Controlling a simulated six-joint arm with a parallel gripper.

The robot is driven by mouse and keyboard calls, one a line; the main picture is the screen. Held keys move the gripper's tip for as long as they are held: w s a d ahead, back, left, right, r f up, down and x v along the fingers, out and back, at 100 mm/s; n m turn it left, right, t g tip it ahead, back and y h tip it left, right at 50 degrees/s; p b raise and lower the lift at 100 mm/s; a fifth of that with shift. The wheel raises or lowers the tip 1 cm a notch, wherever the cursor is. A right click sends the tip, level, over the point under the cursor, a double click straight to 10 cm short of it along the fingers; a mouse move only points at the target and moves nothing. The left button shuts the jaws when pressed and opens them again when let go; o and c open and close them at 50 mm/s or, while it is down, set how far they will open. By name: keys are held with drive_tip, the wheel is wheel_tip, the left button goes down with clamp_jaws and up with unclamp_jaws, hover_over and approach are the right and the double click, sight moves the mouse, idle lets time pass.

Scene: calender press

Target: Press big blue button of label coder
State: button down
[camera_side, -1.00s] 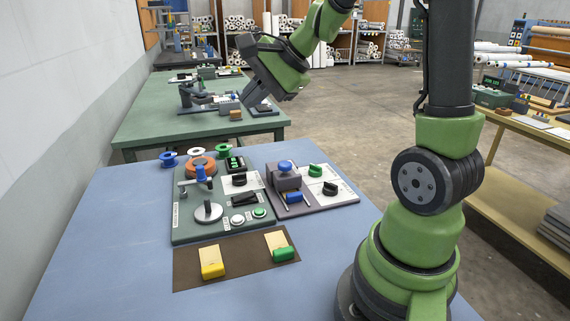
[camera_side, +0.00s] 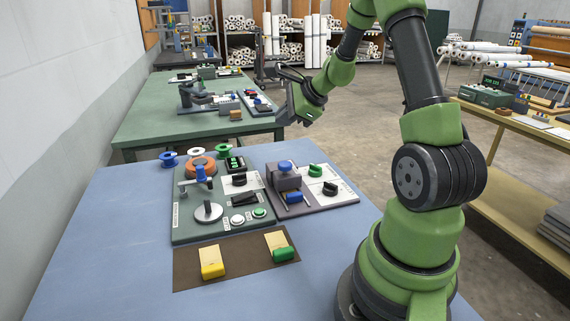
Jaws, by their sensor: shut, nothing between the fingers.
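My gripper (camera_side: 281,121) is shut and empty. It hangs in the air, above and beyond the blue button in the picture, well apart from it. Its fingertips are small and dark here. Nothing covers the button.
The left panel (camera_side: 181,228) carries a blue-topped post (camera_side: 200,172), an orange ring (camera_side: 201,166), a grey disc (camera_side: 208,212) and switches. A brown mat (camera_side: 237,264) holds a yellow-ended and a green-ended block. Spools stand behind. The blue table's left side (camera_side: 110,240) is clear.

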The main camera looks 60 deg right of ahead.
sight(285, 165)
drive_tip(key=shift+f, duration=4.3)
drive_tip(key=shift+f, duration=0.15)
drive_tip(key=shift+f, duration=0.25)
drive_tip(key=shift+f, duration=0.8)
drive_tip(key=shift+r, duration=1.25)
drive_tip(key=shift+r, duration=2.5)
